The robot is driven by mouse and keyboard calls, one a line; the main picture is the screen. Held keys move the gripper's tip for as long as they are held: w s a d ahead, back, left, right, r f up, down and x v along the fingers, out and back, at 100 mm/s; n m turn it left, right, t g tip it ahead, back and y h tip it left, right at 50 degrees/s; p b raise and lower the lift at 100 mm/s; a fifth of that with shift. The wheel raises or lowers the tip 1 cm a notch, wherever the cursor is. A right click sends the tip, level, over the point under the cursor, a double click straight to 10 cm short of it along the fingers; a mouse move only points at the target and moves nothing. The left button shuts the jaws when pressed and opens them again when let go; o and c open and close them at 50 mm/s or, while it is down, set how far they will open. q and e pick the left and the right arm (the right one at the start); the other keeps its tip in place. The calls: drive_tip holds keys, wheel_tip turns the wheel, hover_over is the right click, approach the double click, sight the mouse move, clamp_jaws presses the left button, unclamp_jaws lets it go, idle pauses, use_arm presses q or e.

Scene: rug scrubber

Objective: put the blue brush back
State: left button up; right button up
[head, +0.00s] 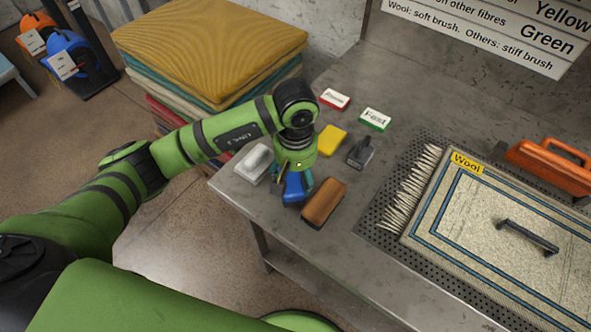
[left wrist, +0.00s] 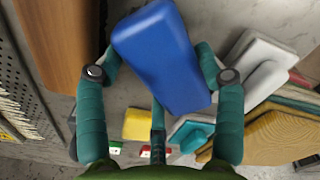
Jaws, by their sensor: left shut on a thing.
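The blue brush (head: 292,188) is in my left gripper (head: 293,180) near the left front edge of the grey table (head: 240,197). In the left wrist view the blue brush (left wrist: 162,58) is a smooth, rounded block, tilted between the teal fingers of my left gripper (left wrist: 162,75). Its bristles are hidden, and I cannot tell whether it touches the table. A brown brush (head: 324,203) lies just right of it, and a white brush (head: 254,164) lies to its left. My right gripper is not in view.
A yellow block (head: 331,139), a dark tool (head: 360,151) and two small cards, red-edged (head: 334,99) and green-edged (head: 375,119), lie behind. A fringed rug (head: 412,236) labelled Wool lies right, beside an orange-handled tool (head: 550,168). Folded rugs (head: 210,50) stand back left.

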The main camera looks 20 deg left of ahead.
sight(296, 174)
use_arm(q)
drive_tip(key=shift+f, duration=0.1)
drive_tip(key=shift+f+b, duration=0.2)
drive_tip(key=shift+b, duration=0.2)
drive_tip(key=o, duration=0.8)
drive_tip(key=shift+r, duration=0.1)
drive_tip(key=shift+r+p, duration=0.15)
drive_tip(key=shift+p, duration=0.15)
wheel_tip(296, 174, up, 12)
drive_tip(key=b, duration=0.3)
